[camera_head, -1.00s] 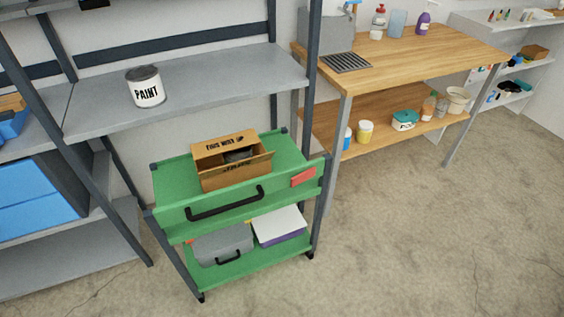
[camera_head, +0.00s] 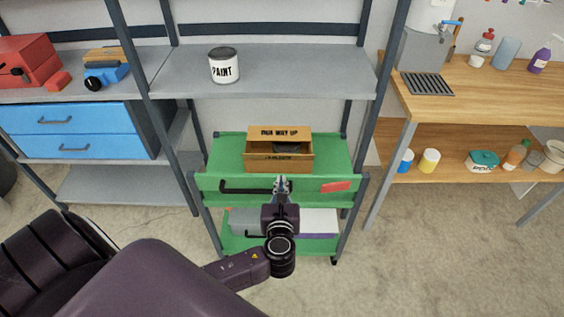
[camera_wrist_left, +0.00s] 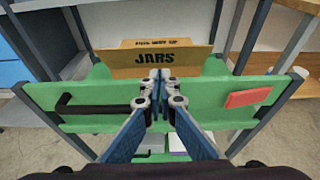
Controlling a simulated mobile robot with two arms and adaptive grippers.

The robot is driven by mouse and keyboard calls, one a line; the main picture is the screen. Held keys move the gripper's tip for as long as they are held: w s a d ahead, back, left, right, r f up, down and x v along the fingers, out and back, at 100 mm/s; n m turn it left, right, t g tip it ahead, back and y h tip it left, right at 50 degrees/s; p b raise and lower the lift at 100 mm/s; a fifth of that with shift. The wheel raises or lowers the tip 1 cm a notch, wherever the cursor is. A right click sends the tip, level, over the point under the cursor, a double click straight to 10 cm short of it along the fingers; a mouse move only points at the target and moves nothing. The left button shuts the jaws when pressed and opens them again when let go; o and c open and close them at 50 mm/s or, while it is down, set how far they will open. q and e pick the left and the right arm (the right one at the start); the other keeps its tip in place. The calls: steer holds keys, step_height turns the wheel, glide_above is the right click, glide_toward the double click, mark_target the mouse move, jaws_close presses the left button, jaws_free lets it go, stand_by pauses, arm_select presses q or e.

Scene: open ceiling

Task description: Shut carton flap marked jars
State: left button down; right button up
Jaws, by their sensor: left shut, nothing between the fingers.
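A brown cardboard carton (camera_head: 262,157) sits on the green cart's top tray (camera_head: 228,150). Its back flap (camera_head: 280,132), printed "THIS WAY UP", stands up, and the box is open with something dark inside. My left gripper (camera_head: 282,180) is shut and empty, in front of the carton by the cart's front panel. In the left wrist view its fingertips (camera_wrist_left: 159,76) overlap the flap's lower edge; I cannot tell whether they touch it.
The cart's black handle (camera_wrist_left: 92,105) and red label (camera_wrist_left: 248,97) are on its front panel. A grey shelf with a paint can (camera_head: 224,68) is behind and above the cart. A wooden bench (camera_head: 470,95) stands at right.

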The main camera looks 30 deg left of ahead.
arm_select(q)
glide_toward(283, 156)
steer(key=x, duration=0.4)
steer(key=shift+w+a+f, duration=0.1)
steer(key=shift+a+f, duration=0.05)
steer(key=shift+a, duration=0.05)
steer(key=shift+w+a+f, duration=0.15)
steer(key=shift+w+a, duration=0.15)
steer(key=shift+w, duration=0.3)
arm_select(e)
steer(key=shift+w+d+r, duration=0.1)
steer(key=shift+w+d, duration=0.2)
steer(key=shift+d, duration=0.1)
steer(key=shift+r, duration=0.1)
